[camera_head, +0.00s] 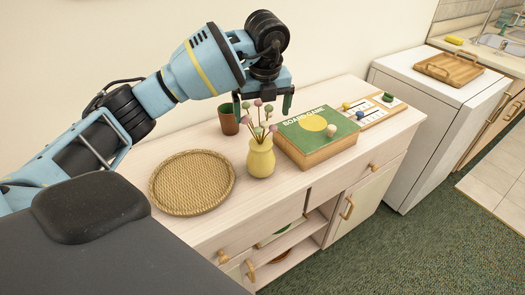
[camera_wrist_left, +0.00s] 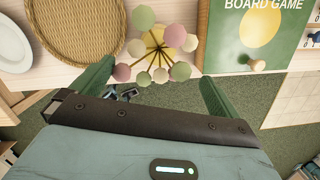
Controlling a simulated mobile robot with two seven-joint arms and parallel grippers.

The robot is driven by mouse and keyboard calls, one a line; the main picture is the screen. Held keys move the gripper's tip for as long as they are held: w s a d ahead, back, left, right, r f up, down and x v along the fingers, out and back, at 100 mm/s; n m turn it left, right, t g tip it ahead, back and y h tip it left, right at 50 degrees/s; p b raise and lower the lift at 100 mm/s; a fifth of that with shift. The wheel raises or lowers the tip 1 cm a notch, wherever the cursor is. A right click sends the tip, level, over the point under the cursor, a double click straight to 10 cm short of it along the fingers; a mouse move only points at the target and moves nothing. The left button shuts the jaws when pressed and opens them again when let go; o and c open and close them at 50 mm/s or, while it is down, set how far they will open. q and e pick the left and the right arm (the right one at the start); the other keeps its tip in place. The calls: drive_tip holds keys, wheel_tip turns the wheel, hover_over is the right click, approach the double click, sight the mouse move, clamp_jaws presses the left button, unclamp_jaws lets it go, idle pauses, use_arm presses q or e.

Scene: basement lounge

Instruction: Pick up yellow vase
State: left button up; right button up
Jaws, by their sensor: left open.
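The yellow vase (camera_head: 261,158) stands upright on the pale wooden cabinet (camera_head: 210,229). Several pink, green and cream ball-topped stems rise from it. My left gripper (camera_head: 262,104) is open and empty, above the vase and its stems. In the left wrist view the ball-topped stems (camera_wrist_left: 157,45) show from above, ahead of and between the two green fingers of the left gripper (camera_wrist_left: 153,80); the vase body is mostly hidden beneath them. My right gripper is not in view.
A round woven tray (camera_head: 192,183) lies left of the vase. A brown cup (camera_head: 228,122) stands behind it. Further right are a bead board (camera_head: 375,110) and a white appliance (camera_head: 420,100).

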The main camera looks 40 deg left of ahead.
sight(261, 146)
use_arm(q)
drive_tip(key=shift+f, duration=0.55)
drive_tip(key=shift+w+a+f, duration=0.15)
drive_tip(key=shift+a+f, duration=0.1)
drive_tip(key=shift+f, duration=0.8)
drive_tip(key=shift+w+a+f, duration=0.2)
drive_tip(key=shift+f, duration=0.8)
drive_tip(key=shift+w+a+f, duration=0.15)
drive_tip(key=shift+a+f, duration=0.1)
drive_tip(key=shift+f, duration=0.8)
drive_tip(key=shift+c, duration=0.4)
drive_tip(key=c, duration=1.4)
drive_tip(key=shift+r, duration=0.1)
drive_tip(key=shift+c, duration=0.4)
